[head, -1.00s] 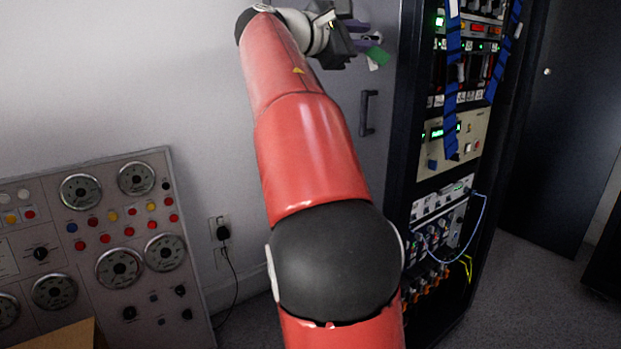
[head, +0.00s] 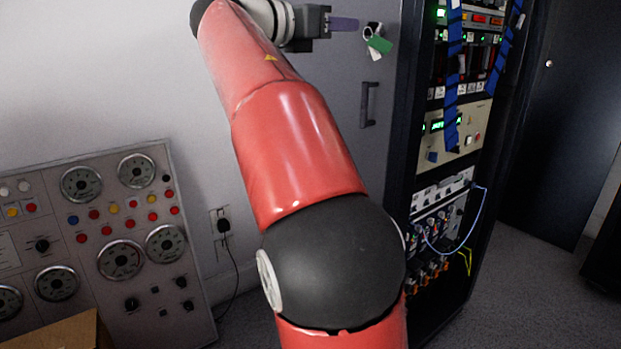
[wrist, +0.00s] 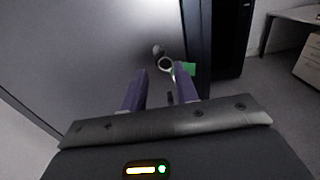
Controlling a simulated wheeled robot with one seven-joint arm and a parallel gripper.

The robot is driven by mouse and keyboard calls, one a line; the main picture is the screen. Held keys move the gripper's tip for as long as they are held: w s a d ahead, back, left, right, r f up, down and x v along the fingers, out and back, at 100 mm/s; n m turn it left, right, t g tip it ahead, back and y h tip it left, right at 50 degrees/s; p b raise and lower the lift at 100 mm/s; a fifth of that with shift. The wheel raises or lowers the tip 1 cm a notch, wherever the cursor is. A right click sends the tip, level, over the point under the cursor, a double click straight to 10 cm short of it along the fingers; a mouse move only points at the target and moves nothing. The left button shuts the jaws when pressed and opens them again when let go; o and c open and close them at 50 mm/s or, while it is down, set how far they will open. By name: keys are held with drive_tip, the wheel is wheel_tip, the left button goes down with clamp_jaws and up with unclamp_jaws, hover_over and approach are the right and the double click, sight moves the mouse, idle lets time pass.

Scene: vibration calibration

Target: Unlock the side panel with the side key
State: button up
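The side key (head: 373,28) sits at the side panel (head: 345,75) of the rack, with a ring and a green tag (head: 380,44) hanging from it. How deep it sits in the lock, and its turn, I cannot tell. My gripper (head: 352,24) is left of the key and apart from it in the head view. In the wrist view its two purple fingers (wrist: 160,72) are spread with nothing held between them. The key (wrist: 158,50), ring and green tag (wrist: 188,68) show beyond the fingertips, the tag near the right finger. The panel looks closed.
A dark handle (head: 368,104) is on the panel below the key. The equipment rack (head: 450,180) with blue straps and cables stands to the right. A gauge panel (head: 110,240) and a wall outlet (head: 220,222) are at the left.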

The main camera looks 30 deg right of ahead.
drive_tip(key=s+a+f+m+t+y, duration=0.1)
drive_tip(key=s+a+f+m+y, duration=0.1)
drive_tip(key=f, duration=0.6)
drive_tip(key=s+a+f+m+t+y, duration=0.2)
drive_tip(key=s+a+f+m+y, duration=0.1)
drive_tip(key=f, duration=0.5)
drive_tip(key=s+a+f+m+t+y, duration=0.1)
drive_tip(key=a+f+y, duration=0.3)
drive_tip(key=f, duration=0.5)
drive_tip(key=shift+s+a+m+y, duration=0.35)
drive_tip(key=shift+s+m+y, duration=0.3)
drive_tip(key=shift+m+y, duration=0.3)
drive_tip(key=shift+f, duration=0.1)
drive_tip(key=g+h+b, duration=0.2)
drive_tip(key=g+h, duration=0.2)
drive_tip(key=h, duration=0.7)
approach(367, 27)
drive_tip(key=d, duration=0.1)
drive_tip(key=shift+n, duration=0.25)
drive_tip(key=d, duration=0.7)
drive_tip(key=shift+w+d+p, duration=0.3)
drive_tip(key=shift+d+p, duration=0.1)
drive_tip(key=shift+c, duration=0.4)
